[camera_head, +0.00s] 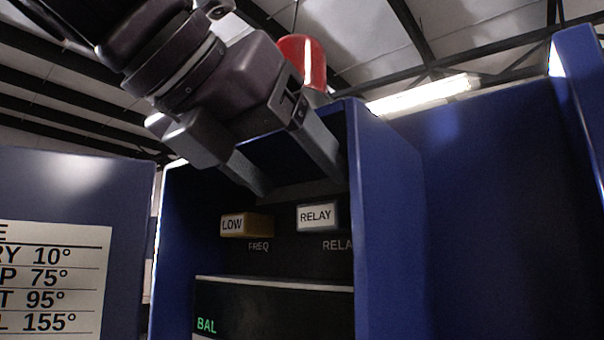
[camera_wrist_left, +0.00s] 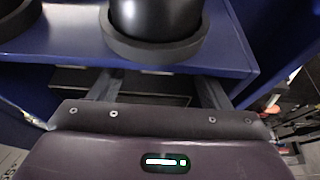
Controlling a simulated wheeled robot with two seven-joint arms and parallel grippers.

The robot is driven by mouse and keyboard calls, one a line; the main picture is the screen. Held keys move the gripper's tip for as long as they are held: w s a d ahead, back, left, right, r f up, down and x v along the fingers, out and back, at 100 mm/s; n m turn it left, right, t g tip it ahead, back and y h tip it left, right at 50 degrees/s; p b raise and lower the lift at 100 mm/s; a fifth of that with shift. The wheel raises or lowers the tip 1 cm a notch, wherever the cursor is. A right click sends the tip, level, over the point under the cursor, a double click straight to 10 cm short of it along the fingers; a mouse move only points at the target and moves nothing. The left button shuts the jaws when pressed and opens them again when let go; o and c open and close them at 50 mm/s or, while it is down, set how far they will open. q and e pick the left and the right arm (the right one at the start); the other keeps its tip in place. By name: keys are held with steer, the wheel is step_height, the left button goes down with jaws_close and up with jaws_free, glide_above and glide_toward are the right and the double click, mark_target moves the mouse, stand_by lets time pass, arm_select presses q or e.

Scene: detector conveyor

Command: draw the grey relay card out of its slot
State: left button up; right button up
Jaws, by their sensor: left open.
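The relay card (camera_head: 317,217) shows a pale front labelled RELAY, in the right one of two slots in the dark face of the blue cabinet (camera_head: 382,200). My left gripper (camera_head: 299,184) comes in from the upper left. It is open and empty, its two fingers apart, just above the cards in the picture and clear of the relay card's front. In the left wrist view the fingers (camera_wrist_left: 160,88) reach below the front edge of the cabinet top. I cannot make out the relay card there. My right gripper is not in view.
A yellow card (camera_head: 247,225) labelled LOW sits left of the relay card. Below is a dark panel (camera_head: 275,300) marked BAL. A red beacon (camera_head: 302,62) rises behind my gripper. A black round base (camera_wrist_left: 155,25) stands on the cabinet top. A printed chart (camera_head: 50,280) is at left.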

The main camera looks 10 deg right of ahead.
mark_target(315, 206)
arm_select(q)
steer(key=p+x, duration=0.1)
steer(key=x, duration=0.1)
steer(key=shift+w+f, duration=0.3)
steer(key=p+x, duration=0.1)
steer(key=x, duration=0.3)
steer(key=shift+d, duration=0.3)
steer(key=shift+s+a, duration=0.1)
steer(key=shift+a, duration=0.2)
steer(key=shift+d, duration=0.2)
steer(key=c, duration=1.1)
steer(key=shift+s+a, duration=0.2)
steer(key=shift+a, duration=0.25)
steer(key=shift+s+a+b, duration=0.4)
steer(key=shift+s+a, duration=0.55)
steer(key=shift+a, duration=0.25)
steer(key=s+a, duration=0.2)
steer(key=a, duration=0.1)
steer(key=shift+s+b, duration=0.25)
steer(key=shift+b, duration=0.05)
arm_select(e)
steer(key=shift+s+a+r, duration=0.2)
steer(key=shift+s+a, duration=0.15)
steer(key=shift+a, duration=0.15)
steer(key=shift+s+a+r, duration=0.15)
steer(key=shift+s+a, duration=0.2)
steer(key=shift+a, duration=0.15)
